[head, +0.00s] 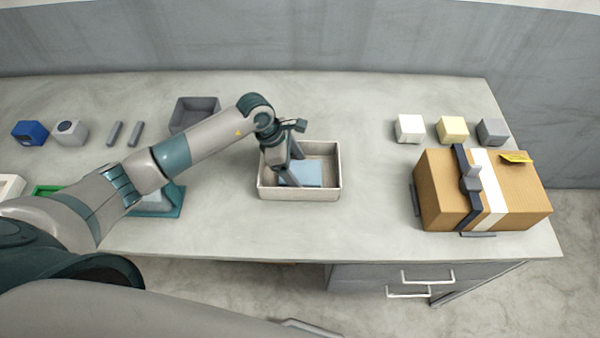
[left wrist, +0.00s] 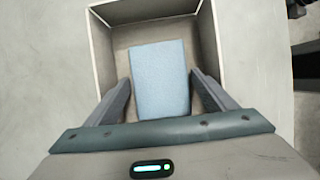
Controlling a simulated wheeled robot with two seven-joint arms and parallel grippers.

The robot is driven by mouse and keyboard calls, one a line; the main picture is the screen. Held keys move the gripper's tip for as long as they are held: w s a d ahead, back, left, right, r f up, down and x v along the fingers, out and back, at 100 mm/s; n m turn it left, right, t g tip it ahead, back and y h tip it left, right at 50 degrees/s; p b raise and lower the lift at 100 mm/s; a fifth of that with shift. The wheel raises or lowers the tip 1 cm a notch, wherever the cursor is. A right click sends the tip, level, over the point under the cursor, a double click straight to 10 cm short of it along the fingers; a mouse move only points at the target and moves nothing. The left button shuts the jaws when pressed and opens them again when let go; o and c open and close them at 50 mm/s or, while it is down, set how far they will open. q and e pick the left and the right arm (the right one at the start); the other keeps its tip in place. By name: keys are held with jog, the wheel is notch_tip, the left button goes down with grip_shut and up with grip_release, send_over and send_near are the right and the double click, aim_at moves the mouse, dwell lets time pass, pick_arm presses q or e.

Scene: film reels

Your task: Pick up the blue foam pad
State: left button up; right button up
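The blue foam pad (head: 305,173) is a light blue block lying in a pale open box (head: 328,194) near the middle of the table. In the left wrist view the pad (left wrist: 160,78) lies between the two fingers of my left gripper (left wrist: 162,92). A gap shows on each side of the pad, so the gripper is open and not closed on it. In the head view my left gripper (head: 288,172) reaches down into the box from above. My right gripper is not in view.
A taped cardboard box (head: 535,195) stands at the right. White (head: 410,128), yellow (head: 453,129) and grey (head: 492,131) blocks stand behind it. A grey bin (head: 190,106) and a blue block (head: 29,132) are at the left. The table between the pale box and cardboard box is clear.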

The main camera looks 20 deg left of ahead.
aim_at(297, 171)
pick_arm(q)
jog(key=c, duration=0.7)
jog(key=shift+o, duration=0.2)
jog(key=shift+r+b, duration=0.5)
jog(key=shift+r, duration=0.3)
notch_tip(297, 171, up, 8)
jog(key=b, duration=0.3)
jog(key=shift+r, duration=0.25)
